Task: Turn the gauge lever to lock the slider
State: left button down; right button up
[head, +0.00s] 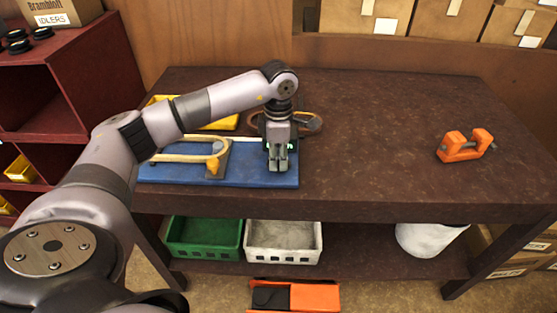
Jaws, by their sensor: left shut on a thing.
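The blue gauge board (250,179) lies on the brown workbench, left of its middle. A pale yellow belt loop (190,157) lies on it, with a grey crosspiece (221,158) near the loop's right end. A small orange-yellow piece (213,165) sits on the crosspiece; I cannot tell whether it is the lever. My left gripper (277,168) points down over the right part of the board, right of the loop. Its fingers are shut on a part of the gauge that they mostly hide. My right gripper is not in view.
An orange clamp-like tool (466,145) stands at the bench's right. A yellow tray (222,123) and a brown ring (309,122) lie behind the board. Green (204,238) and white (284,242) crates and a white bucket (430,240) are below. The bench's middle right is clear.

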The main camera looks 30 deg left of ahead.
aim_at(278, 162)
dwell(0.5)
pick_arm(q)
jog(key=c, duration=1.5)
grip_release()
jog(key=shift+r, duration=0.1)
notch_tip(278, 162, up, 12)
jog(key=shift+f, duration=0.1)
